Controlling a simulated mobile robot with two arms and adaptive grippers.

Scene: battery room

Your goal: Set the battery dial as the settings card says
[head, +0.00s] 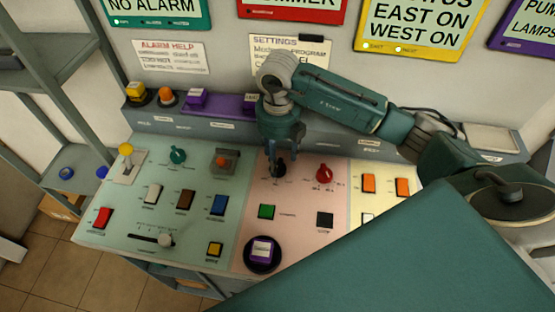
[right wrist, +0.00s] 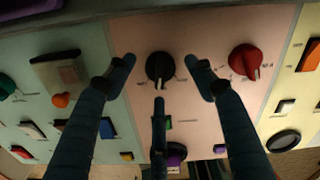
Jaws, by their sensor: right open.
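A black dial (head: 281,169) stands on the pink section of the sloping panel. In the right wrist view the black dial (right wrist: 159,65) shows a pale mark on its lower side. My right gripper (head: 277,160) is over it, open, with its fingers spread to the dial's left, right and lower side, none seen gripping it. A red dial (head: 324,173) is just to the right. Which dial is the battery one I cannot tell, as the labels are too small. The settings card (head: 262,42) is on the wall, partly hidden by my right arm. My left gripper is out of view.
A green knob (head: 178,156), a yellow-topped lever (head: 126,150) and several coloured switches fill the panel's left section. A green button (head: 267,211) and a black button (head: 325,219) lie below the dials. Signs hang on the wall behind.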

